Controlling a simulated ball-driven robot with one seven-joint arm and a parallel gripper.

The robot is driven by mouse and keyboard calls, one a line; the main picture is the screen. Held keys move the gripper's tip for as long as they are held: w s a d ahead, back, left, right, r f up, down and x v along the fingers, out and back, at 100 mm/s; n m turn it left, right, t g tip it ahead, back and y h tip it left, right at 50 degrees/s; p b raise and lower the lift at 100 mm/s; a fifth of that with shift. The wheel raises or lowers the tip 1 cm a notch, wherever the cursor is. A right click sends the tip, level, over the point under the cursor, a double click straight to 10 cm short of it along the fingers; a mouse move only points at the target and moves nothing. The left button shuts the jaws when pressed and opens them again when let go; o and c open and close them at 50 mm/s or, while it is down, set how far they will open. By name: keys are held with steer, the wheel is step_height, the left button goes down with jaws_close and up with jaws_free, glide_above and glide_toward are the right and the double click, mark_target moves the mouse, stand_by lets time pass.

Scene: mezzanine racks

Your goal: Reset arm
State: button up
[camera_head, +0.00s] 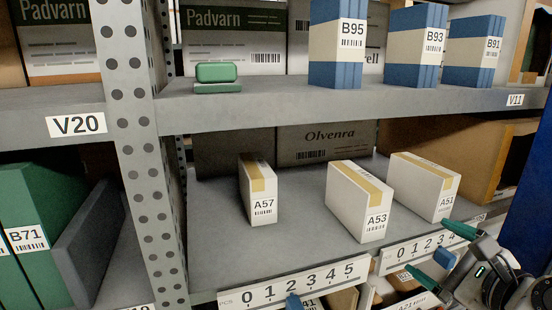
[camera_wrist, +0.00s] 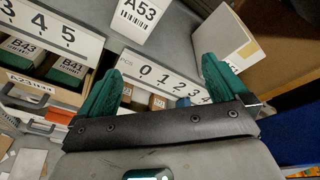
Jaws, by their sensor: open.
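My gripper (camera_head: 447,244) shows at the lower right in the head view, in front of the shelf edge near box A51. Its two green fingers are apart with nothing between them. In the wrist view the gripper (camera_wrist: 160,88) points at the shelf's number strip, with its fingers spread at left and right. Part of my arm shows at the lower right corner in the head view.
White boxes A57 (camera_head: 258,190), A53 (camera_head: 358,200) and A51 (camera_head: 427,185) stand on the middle shelf. Blue boxes, including B95 (camera_head: 336,45), and a green case (camera_head: 217,74) stand above. A perforated post (camera_head: 135,150) rises at left. Number strips (camera_head: 295,284) line the shelf's front edge.

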steer(key=s+d+f+n+g+h, duration=0.2)
steer(key=s+f+n+g, duration=0.3)
steer(key=f+n, duration=0.4)
steer(key=s+d+f+n+g+h, duration=0.1)
steer(key=s+d+f+n+g, duration=0.15)
steer(key=s+f+n, duration=0.7)
steer(key=s+a+f+n+g, duration=0.2)
steer(key=s+a+f+g, duration=0.1)
steer(key=s+f, duration=0.5)
steer(key=s+a+f+n+g, duration=0.3)
steer(key=s+f, duration=0.5)
steer(key=s, duration=0.2)
steer(key=shift+f+n, duration=0.3)
steer(key=shift+n, duration=0.05)
